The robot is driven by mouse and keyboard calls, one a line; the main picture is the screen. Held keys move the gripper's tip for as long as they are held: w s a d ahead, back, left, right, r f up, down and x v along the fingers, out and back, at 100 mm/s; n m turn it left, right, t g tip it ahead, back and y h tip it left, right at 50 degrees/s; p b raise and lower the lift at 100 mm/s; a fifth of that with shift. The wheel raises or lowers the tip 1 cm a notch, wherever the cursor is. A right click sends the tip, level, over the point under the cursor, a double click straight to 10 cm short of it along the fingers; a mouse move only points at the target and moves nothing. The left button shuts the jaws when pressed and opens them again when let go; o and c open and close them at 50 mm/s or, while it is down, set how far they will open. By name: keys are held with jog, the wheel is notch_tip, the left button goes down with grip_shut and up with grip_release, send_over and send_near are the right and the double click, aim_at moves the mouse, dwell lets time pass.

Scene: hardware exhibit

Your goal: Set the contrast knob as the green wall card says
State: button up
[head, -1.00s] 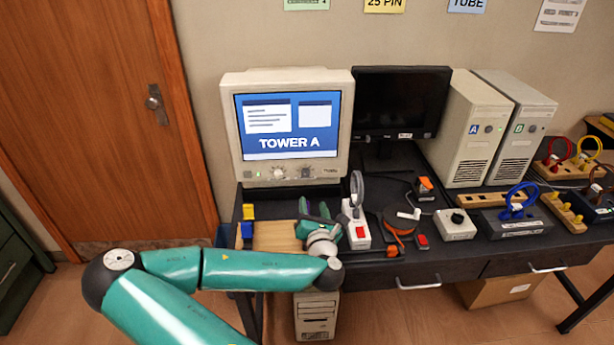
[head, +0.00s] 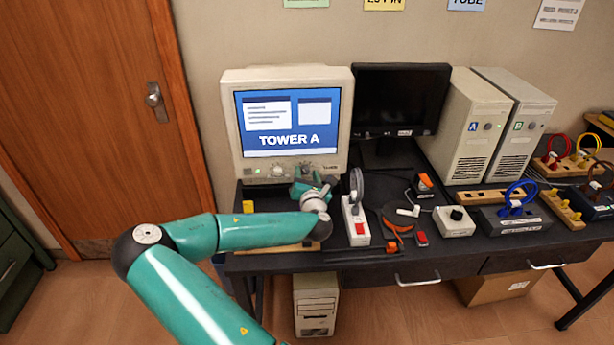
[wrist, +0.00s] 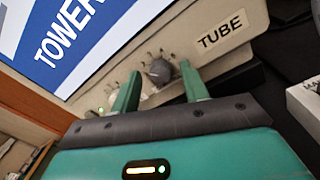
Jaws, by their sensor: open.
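The cream CRT monitor (head: 229,120) has a lit blue screen reading TOWER A and small knobs along its lower front. In the wrist view a dark grey knob (wrist: 160,72) with marks around it lies between and just beyond the tips of my gripper (wrist: 159,78). The green fingers stand apart on either side of it; I cannot tell whether they touch it. Its label is not readable. In the head view my gripper (head: 305,185) is low in front of the monitor. The green wall card (head: 306,3) is cut off at the top edge, its text out of view.
A dark second monitor (head: 402,100) and two towers (head: 475,125) stand further right. A TUBE label (wrist: 221,33) is right of the knob.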

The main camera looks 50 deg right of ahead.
grip_shut()
jog(key=shift+m, duration=0.4)
jog(key=m, duration=0.3)
jog(key=shift+m, duration=0.3)
jog(key=m, duration=0.3)
jog(key=shift+m, duration=0.3)
jog(key=m, duration=0.4)
jog(key=shift+f+m+h, duration=0.1)
jog(key=shift+m+h, duration=0.2)
jog(key=shift+m, duration=1.8)
